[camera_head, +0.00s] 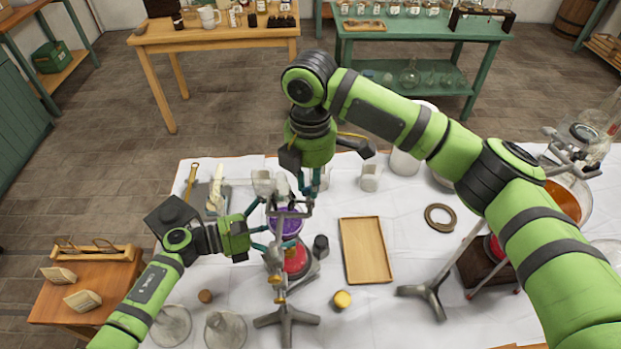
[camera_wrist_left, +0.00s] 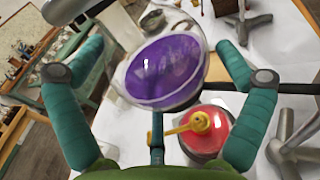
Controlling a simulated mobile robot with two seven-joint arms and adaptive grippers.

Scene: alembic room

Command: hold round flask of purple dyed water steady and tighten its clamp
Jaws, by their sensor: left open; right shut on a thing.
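The round flask of purple dyed water (camera_head: 287,222) is held on a metal stand (camera_head: 286,317) in the middle of the white-covered table. It fills the middle of the left wrist view (camera_wrist_left: 165,70). My open left gripper (camera_head: 262,232) comes in from the left, its fingers on either side of the flask; contact is unclear. My right gripper (camera_head: 313,186) points down from above and is shut on part of the clamp (camera_head: 300,208) by the flask's neck. The exact part gripped is hidden by the fingers.
A red vessel (camera_head: 296,262) sits below the flask, and a brass screw (camera_wrist_left: 200,122) shows near it. A wooden tray (camera_head: 366,250), a dark ring (camera_head: 440,217) and a yellow-topped item (camera_head: 342,300) lie to the right. Clear glassware (camera_head: 225,330) stands at the front left.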

